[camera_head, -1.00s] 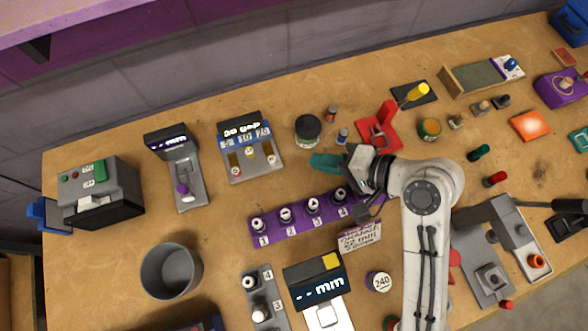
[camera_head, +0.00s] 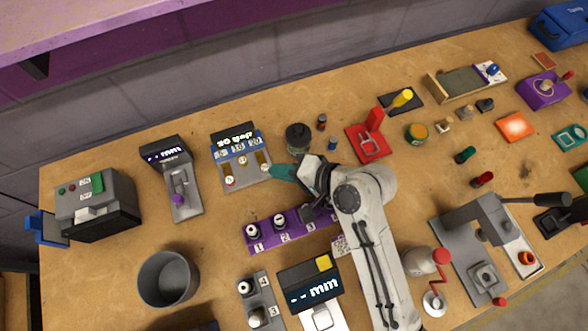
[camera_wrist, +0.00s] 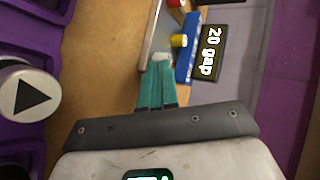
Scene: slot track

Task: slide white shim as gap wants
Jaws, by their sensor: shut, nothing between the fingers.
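The gap gauge (camera_head: 247,182) stands at the back left of the bench, its display reading 20 gap in the wrist view (camera_wrist: 209,50). It has three slots with small knobs: a red one (camera_head: 230,181) at left, a yellow one (camera_head: 242,160) in the middle and the white shim's knob (camera_head: 266,168) at right. The white knob also shows in the wrist view (camera_wrist: 160,57), right at my fingertips. My gripper (camera_head: 273,170) has teal fingers shut together with nothing between them. The tips (camera_wrist: 158,64) are beside the white knob; I cannot tell if they touch it.
A dark jar (camera_head: 298,137) stands just behind my gripper. A purple numbered rack (camera_head: 270,246) with several pegs lies in front. Another display stand (camera_head: 180,190) is to the left, a grey bin (camera_head: 168,277) at front left. Bare bench lies between gauge and rack.

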